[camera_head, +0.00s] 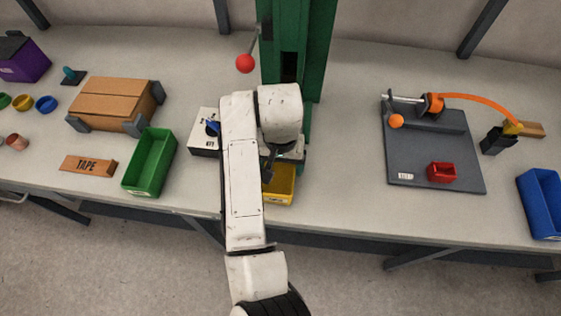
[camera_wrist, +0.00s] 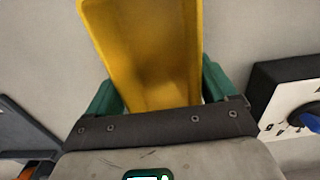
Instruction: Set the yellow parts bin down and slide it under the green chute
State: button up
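The yellow parts bin (camera_head: 280,187) is near the front edge of the bench, in front of the green chute (camera_head: 290,60), partly hidden by my arm. In the wrist view the open bin (camera_wrist: 150,50) fills the upper middle, its long side running away from my gripper (camera_wrist: 162,95). My green fingers lie against both of its sides, so my gripper looks shut on it. Whether the bin rests on the bench or hangs just above it is hard to tell. The chute's lower end is mostly hidden behind my arm.
A white-topped control box (camera_head: 204,132) with a blue knob stands close on the left, with a green bin (camera_head: 150,162) beyond it. Bare bench separates the yellow bin from the board.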

aim_at(281, 172)
jog(key=shift+o, duration=1.1)
notch_tip(281, 172, up, 12)
jog(key=p, duration=0.1)
jog(key=shift+r+p, duration=0.2)
jog(key=shift+p, duration=0.1)
